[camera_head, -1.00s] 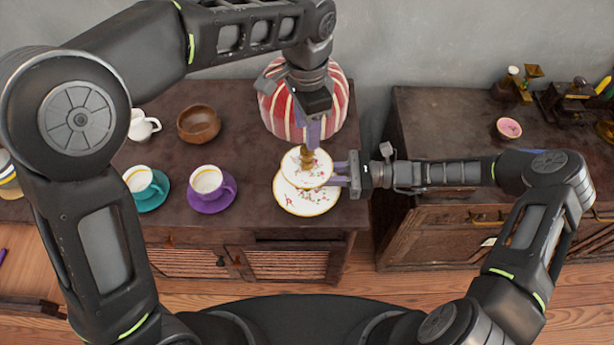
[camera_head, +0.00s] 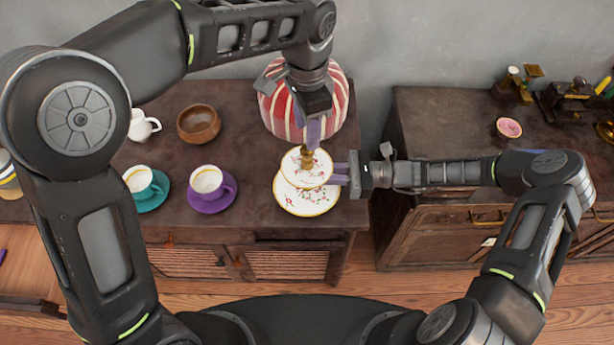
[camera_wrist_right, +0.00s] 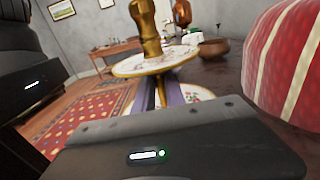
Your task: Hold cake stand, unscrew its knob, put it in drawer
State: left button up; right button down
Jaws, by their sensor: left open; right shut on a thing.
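The cake stand has a small upper plate (camera_head: 293,166) above a larger lower plate (camera_head: 298,207), both white with a floral pattern and gold rim. It stands upright near the cabinet's front right corner. Its gold knob (camera_head: 307,160) rises from the upper plate and shows large in the right wrist view (camera_wrist_right: 147,28). My left gripper (camera_head: 309,145) is open, pointing down at the knob's top; the fingers partly hide each other. My right gripper (camera_head: 335,174) comes from the right and is shut on the stand between the plates; its purple fingers also show in the wrist view (camera_wrist_right: 162,92).
A red-and-white striped object (camera_head: 335,110) stands close behind the stand. A purple cup (camera_head: 207,182), teal cup (camera_head: 142,182) and wooden bowl (camera_head: 198,123) are to the left. What looks like an open drawer (camera_head: 30,275) is at lower left. A second cabinet (camera_head: 430,130) stands right.

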dwell(0.5)
pick_arm(q)
jog(key=m, duration=0.5)
jog(key=shift+f+m, duration=0.15)
jog(key=shift+m, duration=0.15)
jog(key=m, duration=0.7)
jog(key=shift+m, duration=0.3)
jog(key=m, duration=0.2)
jog(key=shift+m, duration=0.3)
jog(key=m, duration=1.1)
